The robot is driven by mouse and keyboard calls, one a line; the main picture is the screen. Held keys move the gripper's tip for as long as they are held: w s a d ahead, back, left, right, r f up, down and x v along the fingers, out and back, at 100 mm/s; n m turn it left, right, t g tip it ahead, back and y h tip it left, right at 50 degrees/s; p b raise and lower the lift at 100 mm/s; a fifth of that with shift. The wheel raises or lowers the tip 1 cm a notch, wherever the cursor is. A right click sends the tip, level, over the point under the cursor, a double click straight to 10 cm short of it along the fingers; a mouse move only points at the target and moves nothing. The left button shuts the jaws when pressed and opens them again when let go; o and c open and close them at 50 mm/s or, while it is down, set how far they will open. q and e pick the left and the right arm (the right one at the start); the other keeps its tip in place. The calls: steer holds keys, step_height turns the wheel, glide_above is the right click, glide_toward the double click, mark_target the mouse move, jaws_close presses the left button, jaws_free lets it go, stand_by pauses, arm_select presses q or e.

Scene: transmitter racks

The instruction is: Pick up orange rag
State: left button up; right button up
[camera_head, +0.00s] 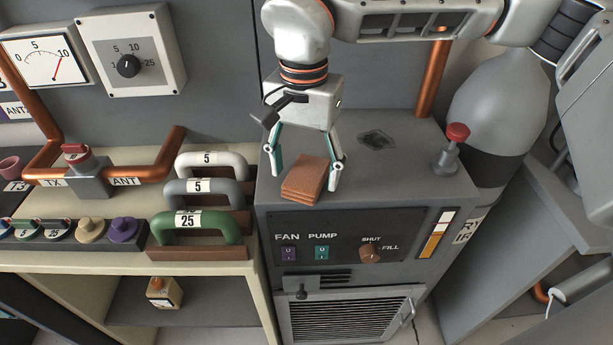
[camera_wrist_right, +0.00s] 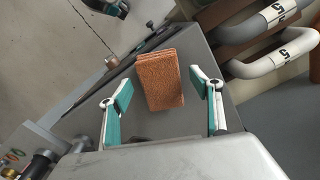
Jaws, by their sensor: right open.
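The orange rag (camera_head: 304,180) is a folded, brown-orange stack lying on the grey top of the pump cabinet (camera_head: 385,185), near its front left edge. My right gripper (camera_head: 306,170) is open above the rag, with its fingers on either side of it in the head view. In the right wrist view the rag (camera_wrist_right: 160,80) lies between and just beyond the two open fingertips (camera_wrist_right: 166,84), with a gap on each side. Nothing is held.
Several handles marked 5 and 25 (camera_head: 188,228) stand on the bench left of the cabinet. A red-topped valve (camera_head: 452,145) stands at the cabinet's right, and a vertical copper pipe (camera_head: 432,80) rises behind. The cabinet top between rag and valve is mostly clear.

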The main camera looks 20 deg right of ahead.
steer(key=shift+f, duration=0.45)
arm_select(q)
steer(key=shift+w, duration=0.1)
arm_select(e)
steer(key=c, duration=1.1)
steer(key=shift+c, duration=0.2)
steer(key=shift+r, duration=0.15)
